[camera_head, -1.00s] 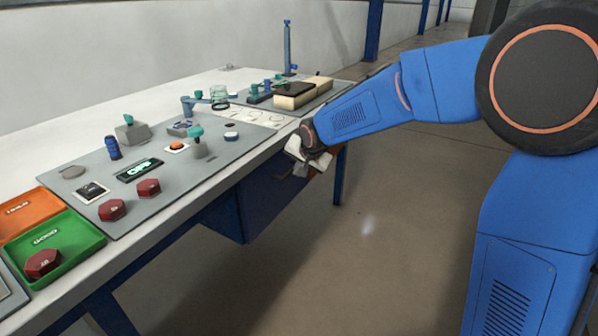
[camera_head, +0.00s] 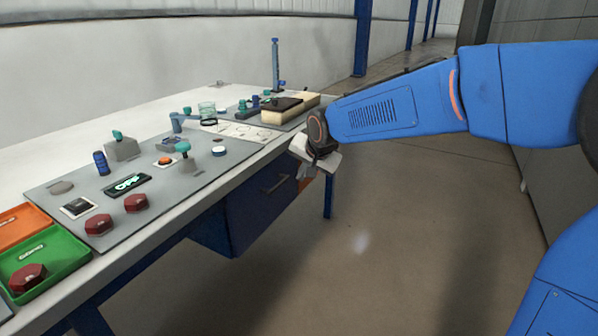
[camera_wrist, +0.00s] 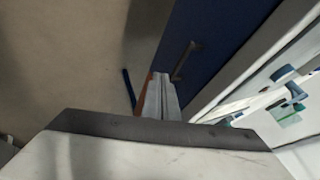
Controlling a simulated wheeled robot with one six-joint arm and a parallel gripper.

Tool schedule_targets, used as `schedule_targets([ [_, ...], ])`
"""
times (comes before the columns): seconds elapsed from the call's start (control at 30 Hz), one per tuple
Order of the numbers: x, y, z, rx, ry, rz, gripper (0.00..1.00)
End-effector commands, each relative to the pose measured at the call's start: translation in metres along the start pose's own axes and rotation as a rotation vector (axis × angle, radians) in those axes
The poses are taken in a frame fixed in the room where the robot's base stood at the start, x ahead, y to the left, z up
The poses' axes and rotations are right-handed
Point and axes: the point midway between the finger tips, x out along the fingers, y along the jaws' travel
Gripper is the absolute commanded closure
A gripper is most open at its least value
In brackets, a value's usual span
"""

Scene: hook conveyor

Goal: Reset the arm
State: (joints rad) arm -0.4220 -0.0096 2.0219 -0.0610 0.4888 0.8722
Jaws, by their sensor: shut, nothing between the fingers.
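My gripper (camera_head: 312,166) hangs beside the front edge of the workbench in the head view, just above the drawer unit's right end. Its fingers are small there and partly hidden by the wrist. In the wrist view the fingers (camera_wrist: 161,97) are together with nothing between them. My blue arm reaches in from the right, roughly level, and bends down at the wrist. The gripper appears apart from the bench.
The workbench (camera_head: 110,287) carries a grey panel (camera_head: 125,220) with red blocks, switches and a small display. Green (camera_head: 75,262) and orange trays sit at its left end. Below is a blue drawer unit (camera_head: 255,205), its handle also in the wrist view (camera_wrist: 186,61). The floor right is clear.

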Motion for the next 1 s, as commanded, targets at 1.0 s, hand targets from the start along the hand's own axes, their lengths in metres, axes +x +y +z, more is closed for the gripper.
schedule_targets([
  [1.0, -0.205, 0.278, 0.123, -0.344, -0.076, 0.219, 1.0],
])
